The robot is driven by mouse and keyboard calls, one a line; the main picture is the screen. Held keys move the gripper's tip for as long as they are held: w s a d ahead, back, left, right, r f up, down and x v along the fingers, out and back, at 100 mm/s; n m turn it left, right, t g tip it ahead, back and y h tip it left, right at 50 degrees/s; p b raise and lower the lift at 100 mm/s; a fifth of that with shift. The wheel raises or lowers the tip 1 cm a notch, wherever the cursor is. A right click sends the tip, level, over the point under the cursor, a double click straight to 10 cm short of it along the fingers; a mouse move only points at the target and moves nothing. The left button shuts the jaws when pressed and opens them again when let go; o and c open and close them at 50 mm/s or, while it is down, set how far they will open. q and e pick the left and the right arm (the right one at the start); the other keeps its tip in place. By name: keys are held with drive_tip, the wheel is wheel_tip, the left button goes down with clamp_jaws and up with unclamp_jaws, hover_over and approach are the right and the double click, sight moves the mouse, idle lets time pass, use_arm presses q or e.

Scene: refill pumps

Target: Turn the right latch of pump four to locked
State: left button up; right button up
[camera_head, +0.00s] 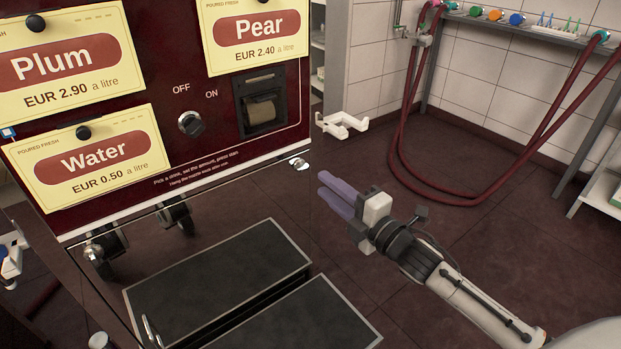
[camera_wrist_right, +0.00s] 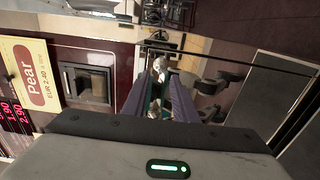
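The dark red pump (camera_head: 216,95) fills the left of the head view, with Plum, Pear and Water price cards. A small silver latch (camera_head: 299,163) sits at the lower right corner of its front panel. The latch looks too small to tell its setting, and no pump number is readable. My right gripper (camera_head: 331,188) is open and empty, its purple fingers just below and right of the latch, apart from it. In the right wrist view, a silver fitting (camera_wrist_right: 160,67), apparently this latch, shows beyond the gap between the fingers.
A white bracket (camera_head: 341,124) sticks out at the pump's right side, above my right gripper. Dark red hoses (camera_head: 398,150) hang from a wall shelf (camera_head: 520,31). Black platforms (camera_head: 218,280) lie below the pump. The floor right of them is clear.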

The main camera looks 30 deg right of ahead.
sight(305, 170)
drive_tip(key=w, duration=0.4)
drive_tip(key=w+a+b, duration=0.1)
drive_tip(key=w, duration=0.2)
drive_tip(key=shift+c, duration=0.2)
clamp_jaws()
